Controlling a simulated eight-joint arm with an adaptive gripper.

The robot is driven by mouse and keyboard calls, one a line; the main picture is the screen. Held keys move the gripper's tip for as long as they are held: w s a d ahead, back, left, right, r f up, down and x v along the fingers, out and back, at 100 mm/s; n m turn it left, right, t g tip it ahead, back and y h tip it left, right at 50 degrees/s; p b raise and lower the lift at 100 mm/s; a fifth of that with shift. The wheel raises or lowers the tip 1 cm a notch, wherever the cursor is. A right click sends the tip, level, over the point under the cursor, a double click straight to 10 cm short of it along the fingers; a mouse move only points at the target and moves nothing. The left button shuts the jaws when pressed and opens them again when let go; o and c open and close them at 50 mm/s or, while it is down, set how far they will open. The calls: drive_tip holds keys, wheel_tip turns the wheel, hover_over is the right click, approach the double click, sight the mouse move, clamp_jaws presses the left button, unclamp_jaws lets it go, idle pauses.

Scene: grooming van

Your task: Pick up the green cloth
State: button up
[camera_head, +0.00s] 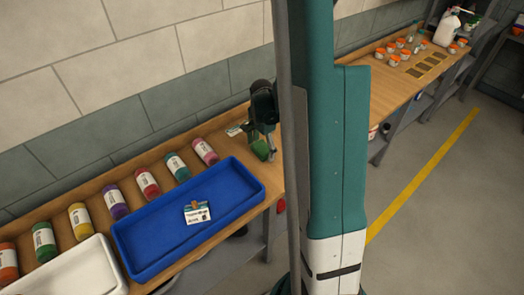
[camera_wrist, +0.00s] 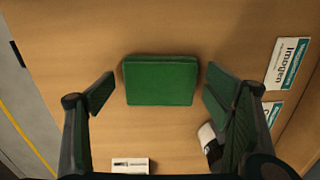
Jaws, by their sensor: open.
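The green cloth (camera_wrist: 160,82) is a folded, flat rectangle on the wooden bench in the wrist view. In the head view the cloth (camera_head: 261,150) shows as a small green patch below my gripper, partly hidden. My gripper (camera_wrist: 158,95) is open, with one finger to the left of the cloth and the other to its right. A gap shows between each finger and the cloth. In the head view my gripper (camera_head: 263,130) points down over the bench near the wall.
A blue tray (camera_head: 142,255) holding a card (camera_head: 197,212) lies left of the cloth. Several coloured bottles (camera_head: 205,151) line the wall. Name cards (camera_wrist: 287,63) lie right of the cloth in the wrist view, and a small white card (camera_wrist: 131,165) lies below it.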

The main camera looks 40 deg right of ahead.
sight(262, 147)
idle(0.5)
drive_tip(key=c, duration=1)
drive_tip(key=shift+o, duration=0.2)
drive_tip(key=shift+r, duration=0.1)
drive_tip(key=shift+r, duration=4.9)
